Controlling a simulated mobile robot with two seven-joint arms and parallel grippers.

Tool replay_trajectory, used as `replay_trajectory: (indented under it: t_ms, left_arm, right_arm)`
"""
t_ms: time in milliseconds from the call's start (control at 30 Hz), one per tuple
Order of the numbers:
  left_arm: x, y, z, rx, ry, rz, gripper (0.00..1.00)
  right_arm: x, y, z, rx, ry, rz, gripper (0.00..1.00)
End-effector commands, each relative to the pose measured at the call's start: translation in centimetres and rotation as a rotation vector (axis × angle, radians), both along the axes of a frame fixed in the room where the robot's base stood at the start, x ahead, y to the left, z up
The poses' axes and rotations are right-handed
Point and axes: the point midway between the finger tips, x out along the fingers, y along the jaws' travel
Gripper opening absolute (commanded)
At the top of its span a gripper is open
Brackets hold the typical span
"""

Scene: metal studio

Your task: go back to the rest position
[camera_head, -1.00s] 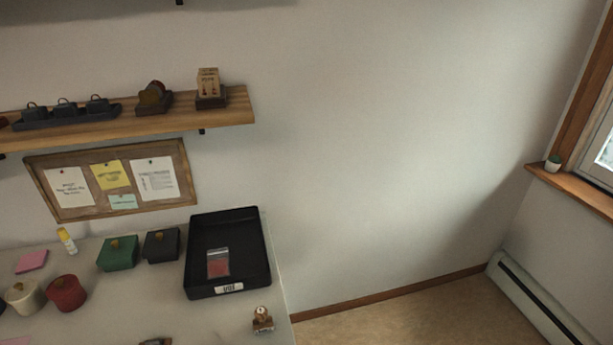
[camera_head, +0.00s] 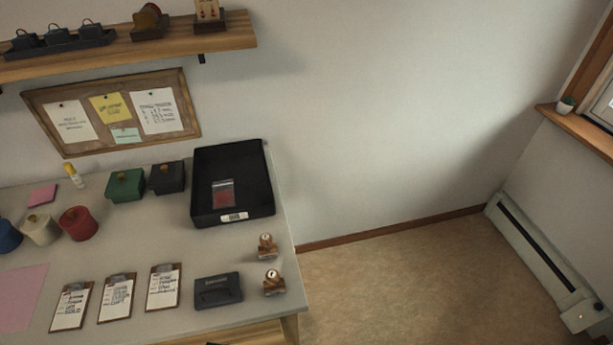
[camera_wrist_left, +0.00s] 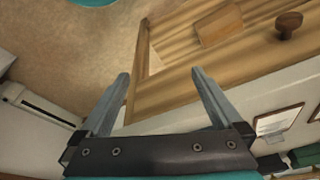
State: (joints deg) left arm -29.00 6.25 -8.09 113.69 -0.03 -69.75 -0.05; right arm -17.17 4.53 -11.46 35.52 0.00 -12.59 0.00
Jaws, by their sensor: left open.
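My left gripper (camera_wrist_left: 160,95) shows in the left wrist view with its two fingers spread apart and nothing between them. Past the fingers are the wooden front of the table (camera_wrist_left: 170,90) and the floor (camera_wrist_left: 75,50). Neither gripper shows in the head view. The table (camera_head: 150,250) stands at the lower left there, with a black tray (camera_head: 264,160) holding a small bag with red contents (camera_head: 223,194).
On the table are several lidded pots and boxes, such as a red pot (camera_head: 78,224), three clipboards (camera_head: 163,289), a dark box (camera_head: 218,291) and two stamps (camera_head: 273,283). A wooden shelf (camera_head: 230,38) hangs above. The floor (camera_head: 400,280) on the right is clear.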

Motion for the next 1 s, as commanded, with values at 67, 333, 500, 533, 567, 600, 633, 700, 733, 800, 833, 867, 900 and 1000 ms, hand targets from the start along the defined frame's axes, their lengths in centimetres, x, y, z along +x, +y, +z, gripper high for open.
replay_trajectory:
  t_ms: [67,333,500,533,567,600,633,700,733,800,833,867,900,1000]
  left_arm:
    - [-0.5,0.0,-3.3,0.001,0.019,-0.002,1.0]
    - [-3.8,0.4,-12.5,0.006,0.064,-0.01,1.0]
    - [-7.0,0.9,-17.4,0.009,0.091,-0.017,1.0]
    - [-7.7,1.0,-18.2,0.009,0.097,-0.018,1.0]
    - [-8.4,1.1,-18.9,0.01,0.102,-0.019,1.0]
    - [-9.3,1.3,-19.9,0.011,0.109,-0.021,1.0]
    - [-10.0,1.4,-20.5,0.012,0.113,-0.022,1.0]
    - [-11.7,1.7,-22.0,0.014,0.124,-0.024,1.0]
    - [-12.5,1.8,-22.5,0.015,0.129,-0.024,1.0]
    - [-14.0,2.1,-23.6,0.016,0.138,-0.027,1.0]
    - [-14.7,2.3,-24.0,0.017,0.142,-0.028,1.0]
    - [-15.3,2.4,-24.3,0.017,0.146,-0.029,1.0]
    - [-16.0,2.5,-24.7,0.018,0.149,-0.03,1.0]
    - [-17.3,2.8,-25.3,0.02,0.155,-0.033,1.0]
  right_arm:
    - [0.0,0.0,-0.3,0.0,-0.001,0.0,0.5]
    - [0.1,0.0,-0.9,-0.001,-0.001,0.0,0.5]
    - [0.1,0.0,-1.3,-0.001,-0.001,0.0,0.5]
    - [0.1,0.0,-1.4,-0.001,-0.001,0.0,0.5]
    - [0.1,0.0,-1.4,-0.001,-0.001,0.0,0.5]
    - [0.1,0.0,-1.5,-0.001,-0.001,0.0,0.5]
    - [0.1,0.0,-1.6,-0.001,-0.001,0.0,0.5]
    - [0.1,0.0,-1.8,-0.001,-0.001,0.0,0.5]
    - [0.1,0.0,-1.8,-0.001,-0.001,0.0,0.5]
    - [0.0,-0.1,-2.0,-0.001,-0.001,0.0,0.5]
    - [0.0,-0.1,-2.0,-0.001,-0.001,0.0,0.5]
    - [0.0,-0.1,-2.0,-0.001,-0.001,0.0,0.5]
    - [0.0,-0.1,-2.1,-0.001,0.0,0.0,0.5]
    - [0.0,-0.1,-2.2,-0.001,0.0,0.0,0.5]
